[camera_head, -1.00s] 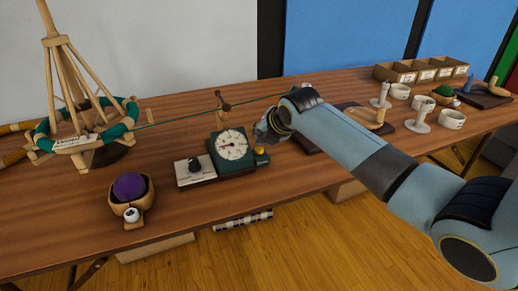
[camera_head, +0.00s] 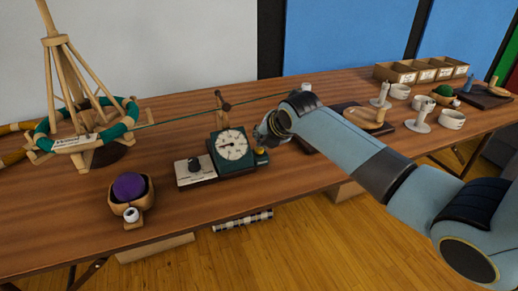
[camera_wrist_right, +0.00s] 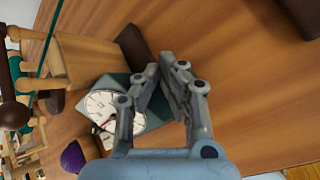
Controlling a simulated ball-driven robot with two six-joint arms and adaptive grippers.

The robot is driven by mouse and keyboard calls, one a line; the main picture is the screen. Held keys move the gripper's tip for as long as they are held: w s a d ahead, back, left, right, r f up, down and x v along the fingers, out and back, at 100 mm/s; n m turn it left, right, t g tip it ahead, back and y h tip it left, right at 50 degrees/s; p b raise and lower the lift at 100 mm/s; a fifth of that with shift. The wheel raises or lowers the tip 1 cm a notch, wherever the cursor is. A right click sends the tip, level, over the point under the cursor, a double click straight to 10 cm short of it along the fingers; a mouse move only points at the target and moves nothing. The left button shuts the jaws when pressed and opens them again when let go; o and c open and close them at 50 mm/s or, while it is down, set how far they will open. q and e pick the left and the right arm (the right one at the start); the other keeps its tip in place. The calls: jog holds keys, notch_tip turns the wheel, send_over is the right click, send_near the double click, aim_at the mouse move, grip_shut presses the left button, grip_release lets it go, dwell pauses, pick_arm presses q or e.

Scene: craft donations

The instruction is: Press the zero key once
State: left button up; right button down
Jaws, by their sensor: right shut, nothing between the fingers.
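A dark green meter (camera_head: 231,157) with a round white dial (camera_head: 232,144) stands on the wooden table; the dial also shows in the right wrist view (camera_wrist_right: 101,104). A small yellow key (camera_head: 261,151) sits at its right side, partly covered by my right gripper, and I take it as the zero key. My right gripper (camera_head: 261,136) is shut and empty, with its fingers pointing down just above the key. I cannot tell whether they touch it. In the right wrist view the fingertips (camera_wrist_right: 167,64) hide the key. My left gripper is not in view.
A white box with a black knob (camera_head: 195,170) adjoins the meter's left side. A wooden bowl with a purple ball (camera_head: 130,187) stands further left, near a wooden tower (camera_head: 70,80) with a green ring. White cups (camera_head: 452,119) and open boxes (camera_head: 420,72) stand at right.

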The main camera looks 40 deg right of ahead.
jog(key=shift+f, duration=0.45)
jog(key=shift+r, duration=0.1)
dwell(0.4)
jog(key=shift+r+p, duration=0.8)
jog(key=shift+r, duration=0.1)
notch_tip(320, 180, up, 5)
jog(key=p, duration=0.5)
dwell(0.6)
